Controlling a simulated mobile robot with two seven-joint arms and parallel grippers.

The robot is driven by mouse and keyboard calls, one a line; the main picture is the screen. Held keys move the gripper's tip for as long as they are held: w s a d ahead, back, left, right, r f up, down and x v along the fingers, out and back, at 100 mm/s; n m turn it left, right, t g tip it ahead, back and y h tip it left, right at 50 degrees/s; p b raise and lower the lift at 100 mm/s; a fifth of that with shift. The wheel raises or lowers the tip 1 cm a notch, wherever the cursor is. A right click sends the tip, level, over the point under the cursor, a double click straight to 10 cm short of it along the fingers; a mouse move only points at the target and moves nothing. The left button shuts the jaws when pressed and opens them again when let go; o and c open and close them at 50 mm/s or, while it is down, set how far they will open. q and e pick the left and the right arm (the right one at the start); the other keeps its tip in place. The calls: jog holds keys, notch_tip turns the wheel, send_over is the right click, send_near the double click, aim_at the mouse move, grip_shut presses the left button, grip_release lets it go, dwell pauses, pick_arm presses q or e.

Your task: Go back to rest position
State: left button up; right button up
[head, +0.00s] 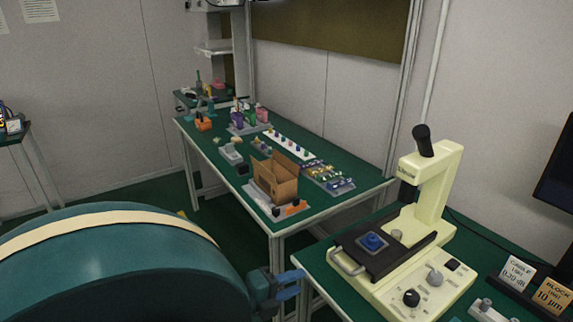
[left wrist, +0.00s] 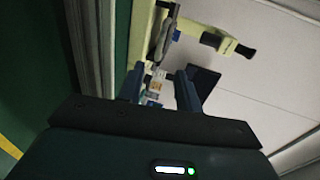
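My left gripper (head: 292,284) is at the bottom middle of the head view, beside the left edge of the near green bench (head: 312,262). Its two blue fingers stand apart with nothing visible held between them. In the left wrist view the open fingers (left wrist: 160,88) show too, with the bench items behind the gap. My right gripper is not in view.
A cream machine (head: 430,210) with a black-knobbed arm stands on the near bench, a blue part (head: 373,241) on its stage. Signs (head: 517,272) stand at right. A farther bench (head: 340,203) carries a cardboard box (head: 276,178), trays and small parts. Floor shows between benches.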

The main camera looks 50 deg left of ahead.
pick_arm(q)
jog(key=shift+s+r, duration=0.15)
jog(key=shift+s, duration=0.5)
jog(key=s+d+f+n+g, duration=0.1)
jog(key=d+f+n+g, duration=0.5)
jog(key=d, duration=0.4)
jog(key=s+d+r+n+g+y, duration=0.1)
jog(key=s+d+r+n+g, duration=0.1)
jog(key=s+d+n+g, duration=0.7)
jog(key=w+d+f+t+h+p, duration=0.2)
jog(key=w+d+f+t+h, duration=0.1)
jog(key=w+t, duration=0.5)
jog(key=shift+w+d+f+n+t, duration=0.15)
jog(key=shift+d+f+n+t, duration=0.25)
jog(key=shift+d+f+t, duration=0.45)
